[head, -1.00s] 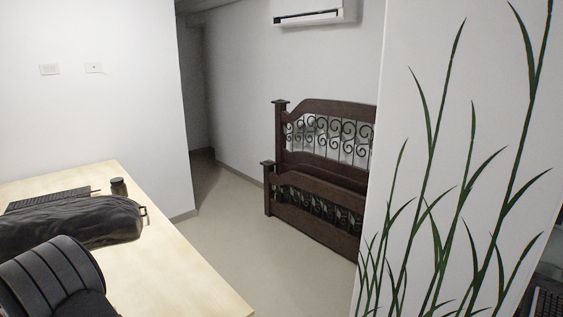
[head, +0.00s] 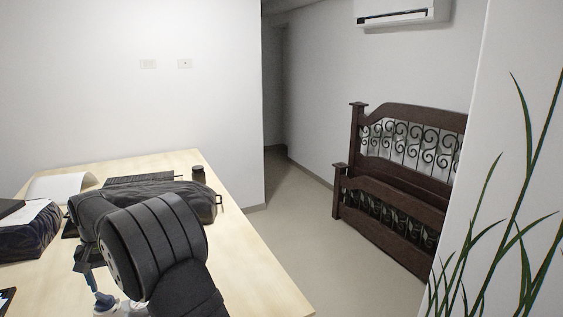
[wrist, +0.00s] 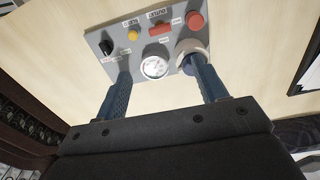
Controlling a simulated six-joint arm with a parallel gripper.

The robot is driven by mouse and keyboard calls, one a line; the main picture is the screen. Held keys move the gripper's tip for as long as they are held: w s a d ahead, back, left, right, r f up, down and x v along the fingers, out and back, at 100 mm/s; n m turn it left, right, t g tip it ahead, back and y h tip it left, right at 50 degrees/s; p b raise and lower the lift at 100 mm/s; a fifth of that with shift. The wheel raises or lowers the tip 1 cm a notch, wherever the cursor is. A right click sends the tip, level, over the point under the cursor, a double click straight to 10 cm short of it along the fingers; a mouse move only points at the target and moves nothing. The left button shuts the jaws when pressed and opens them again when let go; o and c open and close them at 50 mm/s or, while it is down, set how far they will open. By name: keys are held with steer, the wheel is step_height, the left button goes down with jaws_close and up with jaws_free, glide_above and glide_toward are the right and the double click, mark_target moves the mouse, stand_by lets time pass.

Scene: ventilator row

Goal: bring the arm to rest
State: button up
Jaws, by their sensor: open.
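My gripper (wrist: 158,64) is open in the wrist view, its two blue fingers apart with nothing seen held between them. Beyond the fingertips is a grey panel (wrist: 104,36) on the pale table. The panel has a round white gauge (wrist: 155,66), a red knob (wrist: 195,21), a red lever (wrist: 166,27), a yellow button (wrist: 132,35) and a black switch (wrist: 106,47). The right finger overlaps a pale round ring (wrist: 183,45); I cannot tell if they touch. In the head view my black arm hides most of the gripper and the panel.
The table (head: 255,280) also carries a dark bag (head: 205,203), a small dark jar (head: 198,174), a black keyboard-like slab (head: 140,180) and a dark bundle (head: 28,238) at left. The table's right part is bare. A wooden bed frame (head: 400,170) stands beyond on the floor.

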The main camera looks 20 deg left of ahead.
step_height(320, 180, down, 16)
steer(key=shift+f+n, duration=0.2)
steer(key=shift+n, duration=0.1)
steer(key=n, duration=0.7)
steer(key=shift+n, duration=0.4)
steer(key=n, duration=0.4)
steer(key=shift+n, duration=2.4)
steer(key=shift+o, duration=0.2)
